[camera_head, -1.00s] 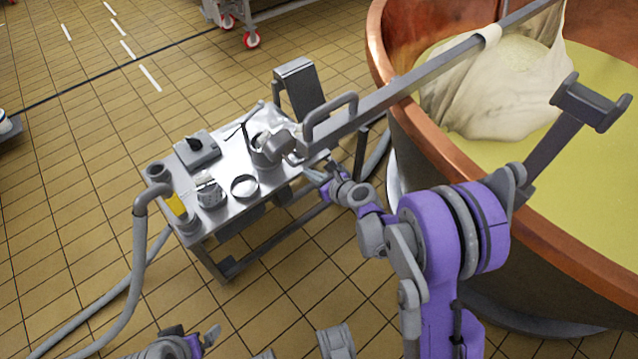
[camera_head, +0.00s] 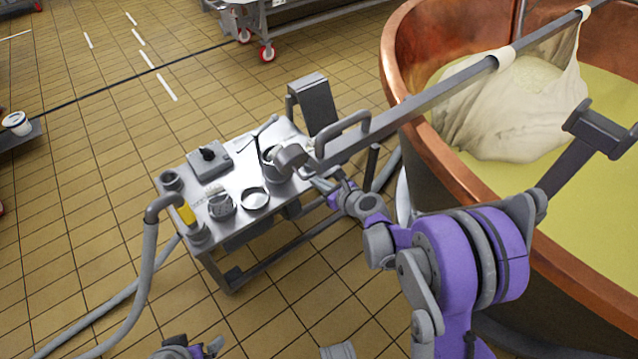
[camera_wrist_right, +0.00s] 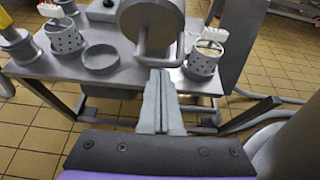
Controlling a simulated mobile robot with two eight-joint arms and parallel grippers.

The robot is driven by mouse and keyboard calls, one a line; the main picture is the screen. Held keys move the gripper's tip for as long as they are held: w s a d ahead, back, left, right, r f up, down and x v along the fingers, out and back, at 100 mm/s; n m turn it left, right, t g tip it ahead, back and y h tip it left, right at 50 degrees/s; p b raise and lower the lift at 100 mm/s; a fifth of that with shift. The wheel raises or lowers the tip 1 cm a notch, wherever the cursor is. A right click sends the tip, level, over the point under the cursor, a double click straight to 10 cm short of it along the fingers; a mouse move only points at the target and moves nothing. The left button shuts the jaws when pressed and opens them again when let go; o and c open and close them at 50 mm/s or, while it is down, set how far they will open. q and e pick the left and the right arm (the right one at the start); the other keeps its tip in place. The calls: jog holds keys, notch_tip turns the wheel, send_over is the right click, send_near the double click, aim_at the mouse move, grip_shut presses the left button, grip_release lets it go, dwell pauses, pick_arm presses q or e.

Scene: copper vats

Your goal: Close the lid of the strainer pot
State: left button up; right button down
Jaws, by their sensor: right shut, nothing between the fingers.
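The metal table (camera_head: 240,180) carries two perforated strainer pots. One (camera_head: 222,207) stands beside a shallow round dish (camera_head: 255,198); it also shows at the left of the right wrist view (camera_wrist_right: 64,40). The other (camera_wrist_right: 201,64) stands further right there, with something pale on top. I cannot tell clearly which part is a lid. A grey round-ended cylinder (camera_head: 290,157) juts over the table and covers part of the right-hand pot in the head view. My right gripper (camera_wrist_right: 160,78) is shut and empty, just in front of the table edge, below the cylinder. My left gripper does not show clearly.
A long bar (camera_head: 430,100) with a handle runs from the table over the copper vat (camera_head: 455,180). A grey box (camera_head: 208,160) and a yellow-marked hose fitting (camera_head: 186,214) sit on the table's left part.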

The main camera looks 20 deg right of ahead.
aim_at(297, 146)
jog(key=shift+w+a+r+p, duration=0.1)
jog(key=shift+r+p, duration=0.1)
jog(key=shift+r, duration=0.2)
jog(key=shift+w+r+p, duration=0.1)
jog(key=shift+r+p, duration=0.05)
jog(key=shift+r, duration=0.2)
jog(key=w+r, duration=0.1)
jog(key=r, duration=0.1)
jog(key=w+a+r+p, duration=0.1)
jog(key=w+r+p, duration=0.1)
jog(key=r, duration=0.1)
jog(key=shift+w+a+r, duration=0.15)
jog(key=shift+w+r, duration=0.05)
jog(key=shift+r, duration=0.1)
jog(key=shift+w+a+r+p, duration=0.2)
jog(key=shift+w+r, duration=0.2)
jog(key=shift+w, duration=0.15)
jog(key=shift+w+a+r+p, duration=0.1)
jog(key=shift+w+a+r, duration=0.05)
jog(key=shift+w+r, duration=0.3)
jog(key=shift+f, duration=0.1)
